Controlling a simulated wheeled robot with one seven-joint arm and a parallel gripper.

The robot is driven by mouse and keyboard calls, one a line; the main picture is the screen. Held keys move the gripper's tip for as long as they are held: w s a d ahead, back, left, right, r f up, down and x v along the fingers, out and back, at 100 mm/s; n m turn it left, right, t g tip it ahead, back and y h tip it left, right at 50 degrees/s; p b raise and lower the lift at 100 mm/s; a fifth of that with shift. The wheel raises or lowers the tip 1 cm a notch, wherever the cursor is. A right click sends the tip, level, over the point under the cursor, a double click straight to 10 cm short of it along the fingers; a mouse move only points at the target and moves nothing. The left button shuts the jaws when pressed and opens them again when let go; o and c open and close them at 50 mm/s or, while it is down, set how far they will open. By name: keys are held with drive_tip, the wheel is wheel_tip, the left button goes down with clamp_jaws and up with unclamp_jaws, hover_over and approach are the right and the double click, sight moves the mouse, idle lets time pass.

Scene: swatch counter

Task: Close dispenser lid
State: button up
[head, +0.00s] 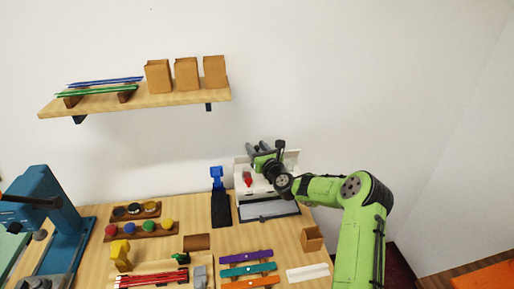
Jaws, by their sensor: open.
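The dispenser (257,186) looks like a white box at the back right of the counter, against the wall. A white upright panel (291,158) at its back appears to be its lid, standing raised. My gripper (266,149) is over the dispenser, in front of the panel, with its dark fingers apart and nothing seen between them. My gripper and wrist hide much of the panel and box. I cannot tell whether a finger touches the lid.
A grey-topped tray (268,209) lies in front of the dispenser. A black stand with a blue top (216,175) is to the left. An open brown box (312,238) is at right front. Coloured strips (247,269) lie in front. A wall shelf (160,99) hangs above left.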

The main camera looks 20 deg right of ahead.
drive_tip(key=shift+c, duration=0.3)
clamp_jaws()
drive_tip(key=f+t+b, duration=0.1)
drive_tip(key=b, duration=0.3)
drive_tip(key=shift+s+a, duration=0.1)
drive_tip(key=shift+s, duration=0.3)
drive_tip(key=t+b, duration=0.1)
drive_tip(key=b, duration=0.2)
drive_tip(key=s+n+t+b, duration=0.1)
drive_tip(key=b, duration=0.3)
drive_tip(key=s+t+b, duration=0.1)
drive_tip(key=b, duration=0.2)
drive_tip(key=shift+a+f+y+b, duration=0.2)
drive_tip(key=shift+y+b, duration=0.1)
drive_tip(key=shift+r+n, duration=0.1)
drive_tip(key=shift+n, duration=0.2)
drive_tip(key=shift+o, duration=0.3)
unclamp_jaws()
